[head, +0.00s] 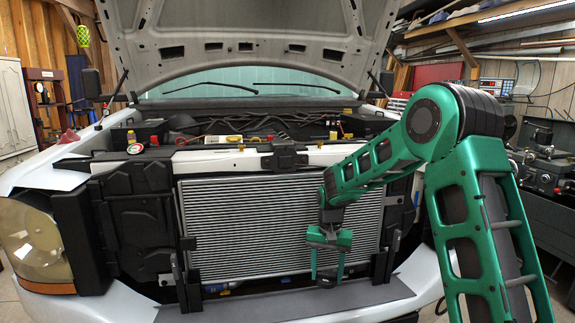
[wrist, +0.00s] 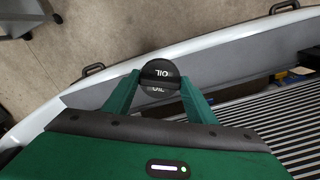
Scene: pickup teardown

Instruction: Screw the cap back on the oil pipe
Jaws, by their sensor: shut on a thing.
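My gripper (head: 327,274) hangs low in front of the radiator, with its fingers pointing down. In the wrist view, my gripper (wrist: 160,82) is shut on a round black cap (wrist: 161,69) with white "OIL" lettering and a raised grip across it. The cap sits between the two green fingertips, clear of other things in that view. I cannot tell which opening in the engine bay is the oil pipe; my gripper is below and in front of that bay.
The radiator (head: 250,225) is close behind my gripper. The front crossbar (head: 225,160) lies above it, below the engine bay and raised hood (head: 235,60). Small colored caps and yellow parts sit along the bay. A workbench with machinery (head: 548,170) stands at right.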

